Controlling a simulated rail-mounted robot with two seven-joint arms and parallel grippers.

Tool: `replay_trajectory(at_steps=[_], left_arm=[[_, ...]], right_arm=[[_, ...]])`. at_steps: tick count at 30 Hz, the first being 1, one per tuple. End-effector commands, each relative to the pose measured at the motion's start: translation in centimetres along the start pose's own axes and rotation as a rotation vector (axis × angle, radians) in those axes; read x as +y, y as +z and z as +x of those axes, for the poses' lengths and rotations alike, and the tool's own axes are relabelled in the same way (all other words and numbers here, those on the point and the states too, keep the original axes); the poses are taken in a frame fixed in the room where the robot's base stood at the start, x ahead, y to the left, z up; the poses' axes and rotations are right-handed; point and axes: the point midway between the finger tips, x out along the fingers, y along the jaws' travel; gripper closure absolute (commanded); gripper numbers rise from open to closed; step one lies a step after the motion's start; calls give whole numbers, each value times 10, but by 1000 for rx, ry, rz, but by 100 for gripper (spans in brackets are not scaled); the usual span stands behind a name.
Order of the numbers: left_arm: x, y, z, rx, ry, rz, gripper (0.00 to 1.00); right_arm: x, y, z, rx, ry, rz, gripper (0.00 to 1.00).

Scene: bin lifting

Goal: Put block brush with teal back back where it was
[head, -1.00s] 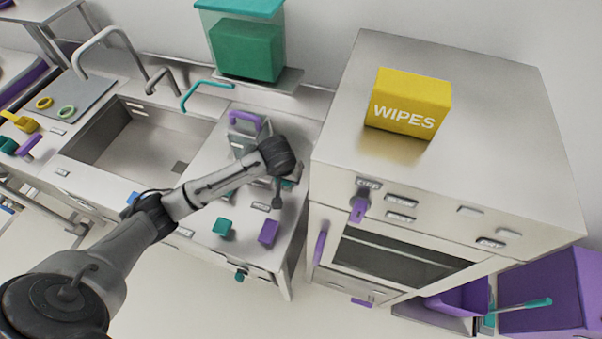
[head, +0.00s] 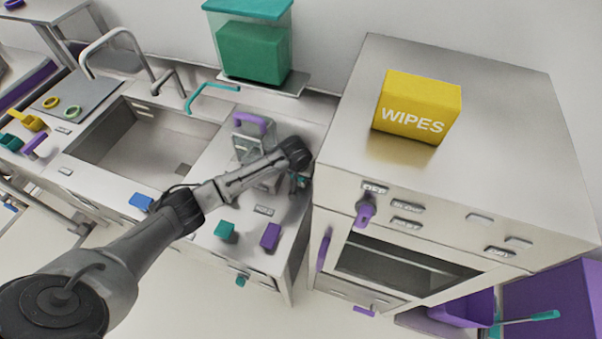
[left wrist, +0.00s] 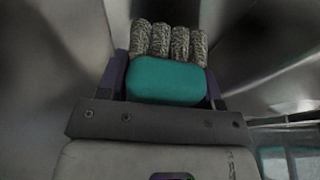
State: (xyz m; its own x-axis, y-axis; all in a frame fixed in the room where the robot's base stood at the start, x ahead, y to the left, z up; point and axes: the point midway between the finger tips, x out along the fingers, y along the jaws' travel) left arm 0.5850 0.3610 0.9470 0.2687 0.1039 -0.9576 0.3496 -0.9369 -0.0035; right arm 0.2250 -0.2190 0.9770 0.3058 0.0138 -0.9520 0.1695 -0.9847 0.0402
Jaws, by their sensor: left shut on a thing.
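The block brush with a teal back (left wrist: 165,80) is between the fingers of my left gripper (left wrist: 168,88) in the left wrist view. Its teal back faces the camera, and a row of patterned grey bristle tufts shows beyond it. In the head view my left gripper (head: 300,182) is over the right end of the counter, close to the left side of the oven unit; the wrist mostly hides it and the brush. I cannot tell there whether the brush touches the counter. My right gripper is in neither view.
The oven unit (head: 490,120), bearing a yellow wipes box (head: 417,108), stands tall right of my left gripper. A clear container with a purple handle (head: 250,123) is behind the arm. A teal block (head: 225,230) and purple block (head: 270,237) are at the counter's front. The sink (head: 140,150) is left.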

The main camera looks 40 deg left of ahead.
Motion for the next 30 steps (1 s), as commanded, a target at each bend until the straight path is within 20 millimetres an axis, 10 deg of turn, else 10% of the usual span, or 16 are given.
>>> replay_trajectory(at_steps=[26,27,30], left_arm=[[0,6,21,0,1,-1,67],[0,7,21,0,0,0,40],[0,7,21,-1,0,0,30]], right_arm=[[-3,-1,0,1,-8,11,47],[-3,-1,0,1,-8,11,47],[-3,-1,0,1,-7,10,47]])
